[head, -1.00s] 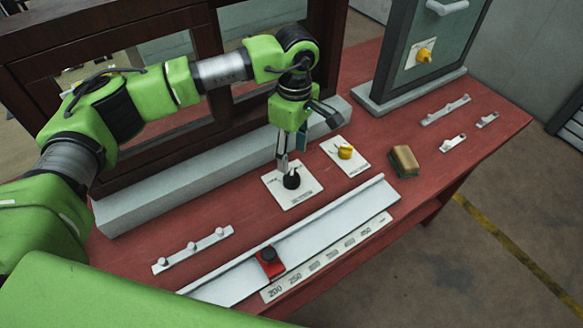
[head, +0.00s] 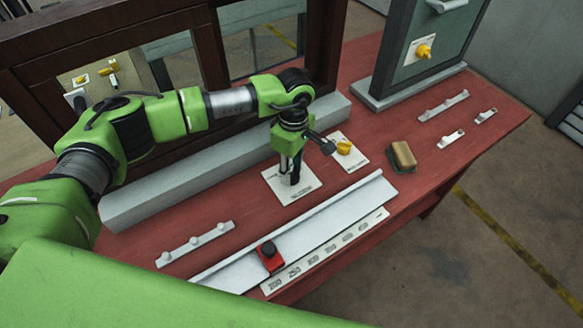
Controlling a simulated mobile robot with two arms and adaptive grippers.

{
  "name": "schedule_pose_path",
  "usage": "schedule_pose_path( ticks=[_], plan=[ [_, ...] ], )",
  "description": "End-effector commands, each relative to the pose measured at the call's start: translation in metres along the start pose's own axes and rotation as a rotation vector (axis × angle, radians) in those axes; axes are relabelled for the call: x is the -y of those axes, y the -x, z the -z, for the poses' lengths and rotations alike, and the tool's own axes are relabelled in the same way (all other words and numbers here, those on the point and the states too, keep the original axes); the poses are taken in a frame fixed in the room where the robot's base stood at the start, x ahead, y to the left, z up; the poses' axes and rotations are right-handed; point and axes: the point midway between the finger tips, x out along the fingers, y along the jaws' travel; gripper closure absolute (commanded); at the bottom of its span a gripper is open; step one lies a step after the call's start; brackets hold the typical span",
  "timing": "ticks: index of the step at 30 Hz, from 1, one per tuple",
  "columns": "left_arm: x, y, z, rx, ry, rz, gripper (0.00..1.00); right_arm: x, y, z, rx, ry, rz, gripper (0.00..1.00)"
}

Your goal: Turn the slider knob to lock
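A red slider block (head: 271,262) with a black round knob (head: 268,248) on top sits on the long pale rail near the front. My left gripper (head: 291,174) points down, away from this block, over a white plate (head: 308,188) with a black knob (head: 295,179). Its fingers are at that black knob and partly hide it. I cannot tell whether they touch it or how far apart they are. A yellow knob (head: 344,148) sits on a second white plate just right of the gripper. Plate lettering is too small to read. My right gripper is not in view.
The rail (head: 335,217) has a numbered scale strip (head: 325,251) along its front. A brown-topped block (head: 402,157) lies to the right. Small white hook strips (head: 195,245) lie on the red table (head: 455,160). A wood-framed window and a grey beam stand behind.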

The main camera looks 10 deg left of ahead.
Motion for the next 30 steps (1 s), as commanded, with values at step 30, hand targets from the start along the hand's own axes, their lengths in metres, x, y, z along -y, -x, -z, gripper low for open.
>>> schedule_pose_path(
  ticks=[30],
  plan=[
    [-0.001, -0.003, 0.002, 0.023, 0.537, -0.004, 0.91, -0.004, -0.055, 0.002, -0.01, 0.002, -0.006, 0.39]
  ],
)
